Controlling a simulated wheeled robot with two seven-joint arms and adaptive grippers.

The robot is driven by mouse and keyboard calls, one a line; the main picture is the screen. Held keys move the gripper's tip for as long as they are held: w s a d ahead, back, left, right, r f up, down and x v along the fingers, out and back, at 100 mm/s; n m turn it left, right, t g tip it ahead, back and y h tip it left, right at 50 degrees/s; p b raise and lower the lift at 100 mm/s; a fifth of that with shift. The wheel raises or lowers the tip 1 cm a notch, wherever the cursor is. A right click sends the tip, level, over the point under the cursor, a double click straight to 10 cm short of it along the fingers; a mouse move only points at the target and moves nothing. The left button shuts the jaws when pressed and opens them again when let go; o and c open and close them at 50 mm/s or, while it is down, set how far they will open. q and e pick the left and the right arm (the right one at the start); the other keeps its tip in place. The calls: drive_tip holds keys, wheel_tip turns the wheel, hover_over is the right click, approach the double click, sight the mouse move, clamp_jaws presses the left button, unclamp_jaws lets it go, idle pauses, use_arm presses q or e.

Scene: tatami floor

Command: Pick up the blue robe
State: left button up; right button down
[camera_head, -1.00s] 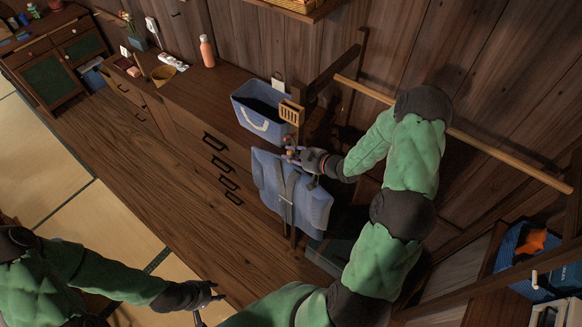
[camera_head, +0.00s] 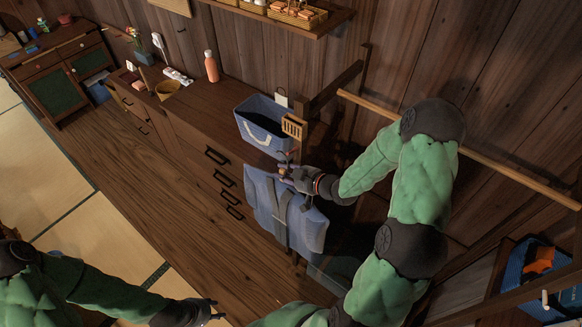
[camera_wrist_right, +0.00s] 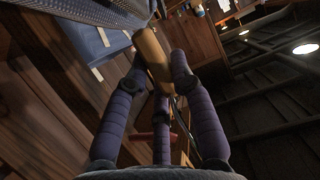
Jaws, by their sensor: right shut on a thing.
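The blue robe (camera_head: 308,228), with a grey band down its front, hangs beside the front of the dresser, by a dark wooden post. My right gripper (camera_head: 286,171) is shut at the robe's top edge. In the right wrist view, its purple fingers (camera_wrist_right: 158,88) close around a brown wooden piece (camera_wrist_right: 152,58), which may belong to the robe's hanger. The exact contact with the cloth is hidden. My left gripper (camera_head: 212,310) is low in the head view, away from the robe, and its finger opening is unclear.
A blue basket (camera_head: 259,138) stands on the dresser (camera_head: 190,107), close to my right gripper. An orange bottle (camera_head: 211,67) stands further left. A wooden rail (camera_head: 375,104) runs along the wall behind my right arm. The floor left of the robe is clear.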

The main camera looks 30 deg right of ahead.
drive_tip(key=s+a+b, duration=0.2)
drive_tip(key=s+a, duration=0.3)
drive_tip(key=a, duration=0.7)
wheel_tip(320, 180, down, 21)
drive_tip(key=d+m+t+h+b, duration=0.1)
drive_tip(key=m+h+b, duration=0.3)
drive_tip(key=b, duration=1.2)
drive_tip(key=shift+d+h, duration=0.3)
drive_tip(key=shift+h, duration=0.2)
